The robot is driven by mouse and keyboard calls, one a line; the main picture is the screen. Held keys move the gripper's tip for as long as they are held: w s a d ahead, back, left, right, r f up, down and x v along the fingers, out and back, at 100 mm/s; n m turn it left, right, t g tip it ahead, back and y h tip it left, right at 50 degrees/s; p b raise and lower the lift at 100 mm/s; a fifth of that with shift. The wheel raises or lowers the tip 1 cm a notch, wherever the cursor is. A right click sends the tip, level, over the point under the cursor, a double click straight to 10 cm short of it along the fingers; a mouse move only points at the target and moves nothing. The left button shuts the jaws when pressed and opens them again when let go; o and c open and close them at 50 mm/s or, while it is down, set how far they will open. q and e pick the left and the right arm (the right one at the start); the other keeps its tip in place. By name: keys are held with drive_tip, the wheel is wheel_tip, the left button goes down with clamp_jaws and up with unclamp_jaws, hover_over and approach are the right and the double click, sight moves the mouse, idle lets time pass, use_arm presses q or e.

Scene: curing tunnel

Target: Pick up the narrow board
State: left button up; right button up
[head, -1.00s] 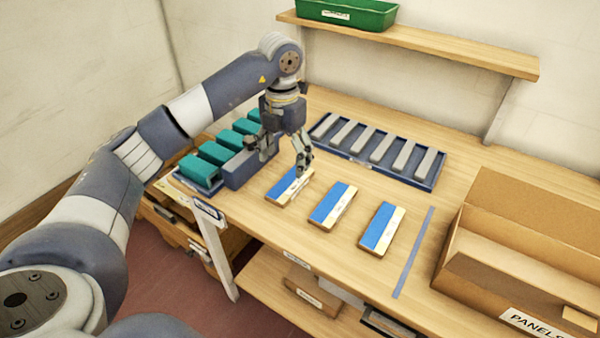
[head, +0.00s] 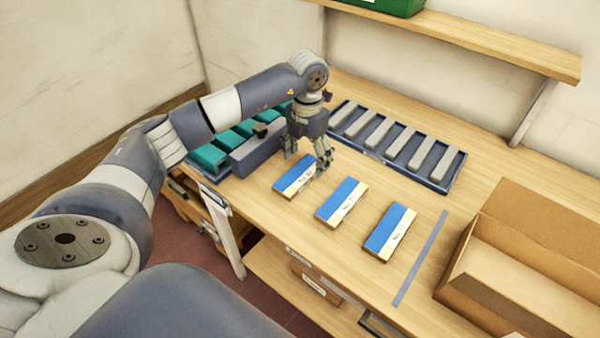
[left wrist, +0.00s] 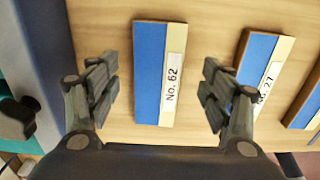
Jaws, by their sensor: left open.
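Three blue-and-cream boards lie in a row on the wooden bench: a left one (head: 301,180), a middle one (head: 341,203) and a right one (head: 390,232). My left gripper (head: 308,158) is open above the far part of the left board. In the left wrist view this board (left wrist: 150,75) is labelled "No. 62" and lies between the two spread fingers, with bare bench on both sides. The board labelled "No. 27" (left wrist: 258,65) lies to its right. Which board is narrowest is hard to tell. My right gripper is not in view.
A blue tray (head: 437,184) of grey bars lies behind the boards. Teal blocks (head: 208,158) and a blue-grey box (head: 258,152) stand left of the gripper. A blue strip (head: 420,258) and an open cardboard box (head: 520,275) are at right. A shelf (head: 480,38) overhangs the back.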

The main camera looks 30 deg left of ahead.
sight(305, 168)
use_arm(q)
wheel_tip(305, 168, down, 2)
drive_tip(key=shift+s+a+f, duration=0.1)
drive_tip(key=shift+a, duration=0.05)
drive_tip(key=shift+f, duration=0.4)
drive_tip(key=shift+c, duration=0.8)
drive_tip(key=c, duration=0.9)
drive_tip(key=shift+c, duration=0.5)
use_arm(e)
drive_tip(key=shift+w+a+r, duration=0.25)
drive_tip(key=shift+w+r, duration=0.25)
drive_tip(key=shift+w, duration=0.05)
use_arm(q)
drive_tip(key=shift+r, duration=0.15)
